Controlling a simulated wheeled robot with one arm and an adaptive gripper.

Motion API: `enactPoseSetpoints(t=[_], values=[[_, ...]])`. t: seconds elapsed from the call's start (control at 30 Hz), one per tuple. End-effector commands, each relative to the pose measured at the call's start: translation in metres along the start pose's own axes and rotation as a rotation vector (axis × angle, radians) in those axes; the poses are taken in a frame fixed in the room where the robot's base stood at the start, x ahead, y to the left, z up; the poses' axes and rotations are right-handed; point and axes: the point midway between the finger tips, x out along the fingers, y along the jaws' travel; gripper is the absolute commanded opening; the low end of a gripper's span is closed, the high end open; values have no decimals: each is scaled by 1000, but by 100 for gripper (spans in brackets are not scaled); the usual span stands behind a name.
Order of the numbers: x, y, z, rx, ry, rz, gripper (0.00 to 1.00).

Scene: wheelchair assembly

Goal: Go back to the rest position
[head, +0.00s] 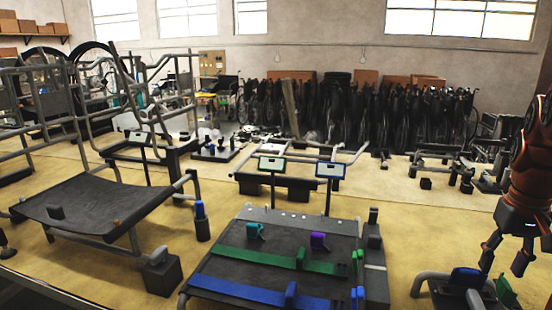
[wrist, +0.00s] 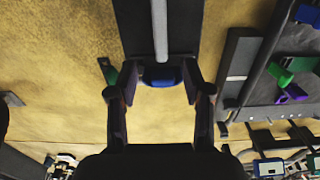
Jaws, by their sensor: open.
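My gripper (head: 505,258) is at the right edge of the head view, pointing down with its fingers spread. It hangs above a grey tube stand that carries a blue clamp piece (head: 468,278) and a green piece (head: 504,291). In the wrist view my gripper (wrist: 160,96) is open and nothing is held between its fingers. The blue piece (wrist: 160,76) shows beyond the fingertips, between them in the picture. The green piece (wrist: 107,70) lies left of it. I cannot tell the exact gap between the fingertips and the stand.
Left of my gripper, a dark board (head: 262,246) holds green and blue straps, a teal clamp (head: 254,231) and a purple clamp (head: 318,241). A black seat sheet on a tube frame (head: 85,205) stands at the left. Folded wheelchairs (head: 350,110) line the back wall.

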Motion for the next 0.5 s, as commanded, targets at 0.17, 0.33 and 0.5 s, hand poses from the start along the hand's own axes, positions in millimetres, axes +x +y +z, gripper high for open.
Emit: enactPoseSetpoints(t=[0.17,0.33,0.5], values=[[6,-22,7,-32,-12,-3,50],[18,-51,20,-73,-33,-6,50],[33,-86,41,-126,-57,-8,50]])
